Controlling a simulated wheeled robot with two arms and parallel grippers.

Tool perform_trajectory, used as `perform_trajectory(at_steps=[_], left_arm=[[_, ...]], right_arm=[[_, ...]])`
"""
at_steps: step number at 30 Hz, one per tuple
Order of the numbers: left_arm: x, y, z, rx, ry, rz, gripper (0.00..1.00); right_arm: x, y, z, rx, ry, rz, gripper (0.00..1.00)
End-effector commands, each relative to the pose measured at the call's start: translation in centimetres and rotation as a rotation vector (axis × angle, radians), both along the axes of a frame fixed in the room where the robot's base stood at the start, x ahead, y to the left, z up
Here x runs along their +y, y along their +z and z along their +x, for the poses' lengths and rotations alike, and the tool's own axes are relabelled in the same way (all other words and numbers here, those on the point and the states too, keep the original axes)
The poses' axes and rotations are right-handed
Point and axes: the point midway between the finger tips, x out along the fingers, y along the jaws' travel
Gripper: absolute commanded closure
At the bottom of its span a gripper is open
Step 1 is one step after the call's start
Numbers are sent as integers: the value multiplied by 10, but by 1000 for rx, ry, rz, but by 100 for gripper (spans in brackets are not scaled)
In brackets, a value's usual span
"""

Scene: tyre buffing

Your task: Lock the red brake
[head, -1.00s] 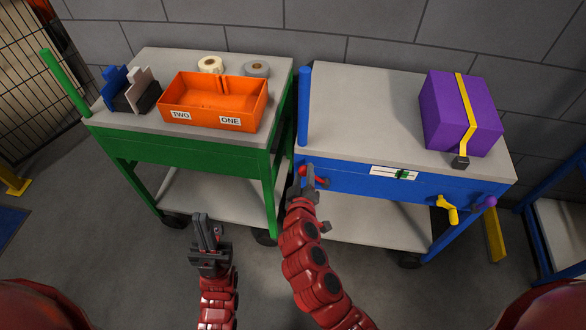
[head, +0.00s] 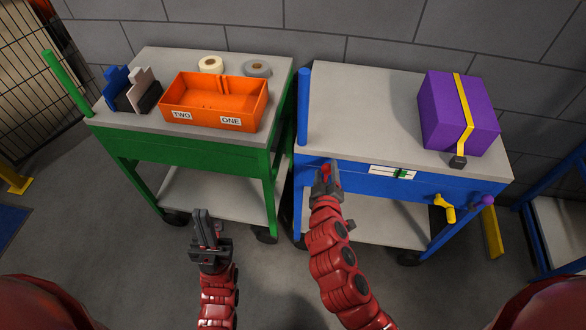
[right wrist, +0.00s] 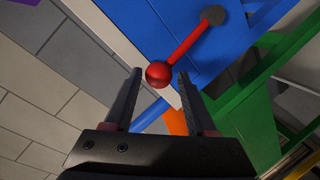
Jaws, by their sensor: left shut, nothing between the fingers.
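The red brake is a lever with a round red knob (right wrist: 160,73) on a red rod that runs to a dark grey hub (right wrist: 213,16) on the blue cart's front. My right gripper is open, with its fingertips (right wrist: 160,80) on either side of the knob and a small gap showing at each side. In the head view my right gripper (head: 327,174) is at the cart's upper front, with a bit of red (head: 326,168) showing between its fingers and the rest of the lever hidden. My left gripper (head: 203,222) is shut and empty, low before the green cart.
The blue cart's top (head: 370,110) bears a purple box (head: 450,115) with a yellow strap. The green cart (head: 185,152) stands left, carrying an orange bin (head: 213,103).

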Motion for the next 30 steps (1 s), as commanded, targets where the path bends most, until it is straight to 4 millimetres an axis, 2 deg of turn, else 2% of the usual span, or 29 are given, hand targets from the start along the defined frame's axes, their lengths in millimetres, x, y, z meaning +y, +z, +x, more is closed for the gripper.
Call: perform_trajectory(at_steps=[11,24,30], left_arm=[[0,-2,0,0,0,0,100],[0,-22,0,0,0,0,100],[0,-22,0,0,0,0,100]], right_arm=[[1,-1,-3,1,1,0,40],[6,11,-53,1,4,0,40],[5,14,-58,4,0,-1,40]])
